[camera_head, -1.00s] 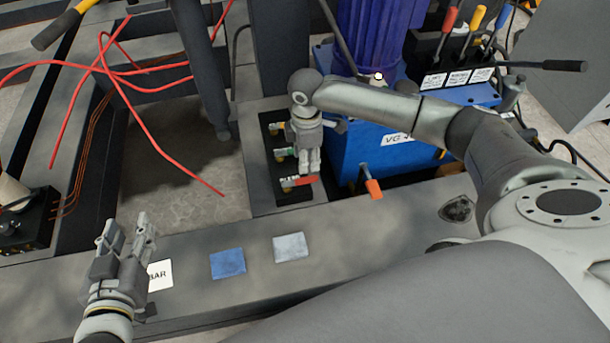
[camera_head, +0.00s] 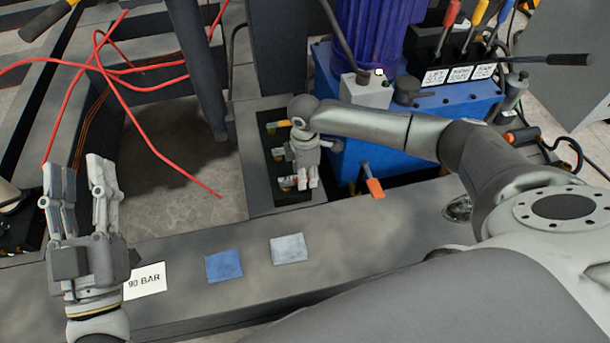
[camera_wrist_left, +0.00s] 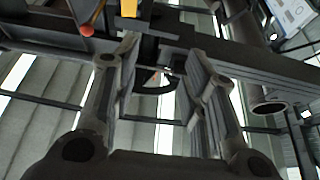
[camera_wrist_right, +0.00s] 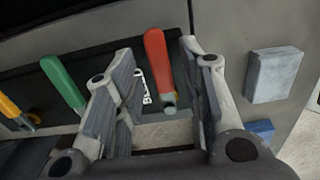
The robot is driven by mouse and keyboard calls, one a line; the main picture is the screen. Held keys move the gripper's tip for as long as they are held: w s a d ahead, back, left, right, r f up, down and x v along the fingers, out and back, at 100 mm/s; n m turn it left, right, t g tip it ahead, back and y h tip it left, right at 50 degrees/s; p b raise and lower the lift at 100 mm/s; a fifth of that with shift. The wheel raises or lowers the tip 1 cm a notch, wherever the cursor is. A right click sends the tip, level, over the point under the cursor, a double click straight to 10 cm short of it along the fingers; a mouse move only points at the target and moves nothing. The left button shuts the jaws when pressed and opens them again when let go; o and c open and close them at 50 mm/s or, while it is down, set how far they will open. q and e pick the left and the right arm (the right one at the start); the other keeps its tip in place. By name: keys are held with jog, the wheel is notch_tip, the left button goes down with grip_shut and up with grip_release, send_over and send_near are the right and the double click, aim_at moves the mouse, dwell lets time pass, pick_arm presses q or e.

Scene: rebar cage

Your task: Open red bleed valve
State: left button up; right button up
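The red bleed valve handle (camera_wrist_right: 156,60) stands between the two spread fingers of my right gripper (camera_wrist_right: 158,50) in the right wrist view. The fingers lie on either side of it, with a gap, and do not grip it. In the head view my right gripper (camera_head: 307,184) is over the red handle at the near end of the dark valve panel (camera_head: 293,196) and hides much of it. A partly covered label lies beside the handle. My left gripper (camera_head: 80,165) is open and empty at the left, above the beam.
A green handle (camera_wrist_right: 63,81) and a yellow handle (camera_wrist_right: 14,110) sit beside the red one. The blue pump unit (camera_head: 345,150) and an orange-tipped lever (camera_head: 375,188) stand close to my right gripper. Blue (camera_head: 224,266) and grey (camera_head: 289,248) pads lie on the beam.

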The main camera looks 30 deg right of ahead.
jog(key=shift+f, duration=0.4)
grip_shut()
